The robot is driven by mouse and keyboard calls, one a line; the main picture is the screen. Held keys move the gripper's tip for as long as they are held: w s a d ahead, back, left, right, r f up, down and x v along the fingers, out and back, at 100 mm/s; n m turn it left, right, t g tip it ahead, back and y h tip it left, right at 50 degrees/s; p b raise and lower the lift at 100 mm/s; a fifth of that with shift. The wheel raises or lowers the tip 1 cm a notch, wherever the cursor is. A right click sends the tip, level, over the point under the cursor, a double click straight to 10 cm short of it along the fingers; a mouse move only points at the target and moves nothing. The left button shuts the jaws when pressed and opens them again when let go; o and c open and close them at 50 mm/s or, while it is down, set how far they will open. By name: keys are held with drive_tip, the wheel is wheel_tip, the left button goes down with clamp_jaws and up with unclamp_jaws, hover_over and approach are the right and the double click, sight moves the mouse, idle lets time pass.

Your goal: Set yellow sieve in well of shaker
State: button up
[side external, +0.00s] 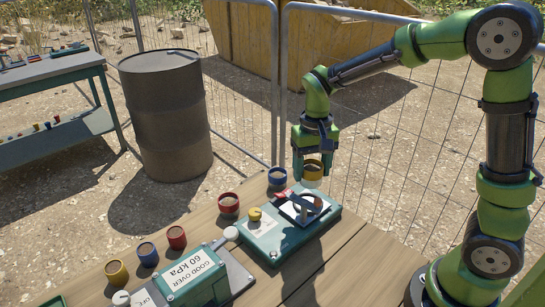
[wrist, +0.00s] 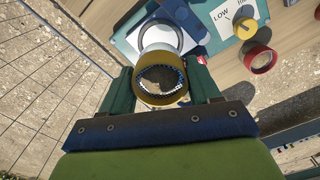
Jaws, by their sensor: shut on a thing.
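The yellow sieve (side external: 313,169) is a short ring held level between the fingers of my gripper (side external: 313,173). In the wrist view the yellow sieve (wrist: 160,97) fills the gap between the two green fingers of my gripper (wrist: 162,84), with mesh inside its rim. The shaker (side external: 268,238) is a teal box with a pale plate and a round well (side external: 308,205) on its right part. The sieve is in the air above and slightly beyond the well, apart from it. In the wrist view the shaker's pale ring (wrist: 168,32) shows past the sieve, which partly hides it.
A blue ring (side external: 277,178) and a red ring (side external: 228,204) stand near the shaker. The shaker carries a yellow knob (side external: 255,214) and a red part (side external: 281,194). The table's right front is clear.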

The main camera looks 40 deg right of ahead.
sight(308, 187)
drive_tip(key=shift+w+f, duration=0.1)
drive_tip(key=shift+f, duration=2.45)
drive_tip(key=shift+f, duration=1.1)
drive_tip(key=o, duration=1.3)
drive_tip(key=shift+a, duration=0.15)
drive_tip(key=shift+r, duration=0.1)
drive_tip(key=shift+r, duration=3.7)
drive_tip(key=shift+d, duration=0.2)
